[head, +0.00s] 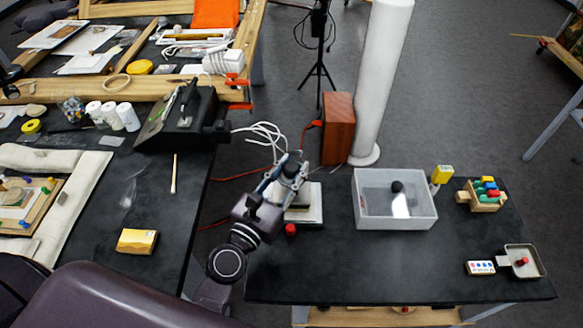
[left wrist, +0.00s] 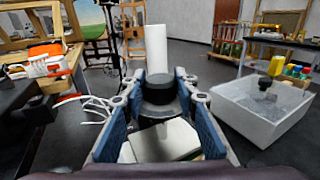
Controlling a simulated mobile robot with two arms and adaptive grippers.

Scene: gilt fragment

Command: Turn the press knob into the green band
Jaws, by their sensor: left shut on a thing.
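The press (head: 315,210) stands at the left end of the right-hand dark table, with a pale flat stack in it. My left gripper (head: 285,175) is over it, its fingers around the black press knob. In the left wrist view the knob (left wrist: 159,87) sits between the two blue-padded fingers (left wrist: 157,100), and the gripper is shut on it. Below the knob the pale stack (left wrist: 165,140) shows. I cannot make out the green band or the knob's pointing direction. My right gripper is not in view.
A translucent tub (head: 396,222) with a dark round thing inside stands right of the press. A small red thing (head: 290,229) lies by the press's front. A wooden box (head: 338,128) and a white column (head: 381,80) stand behind. The table's front middle is clear.

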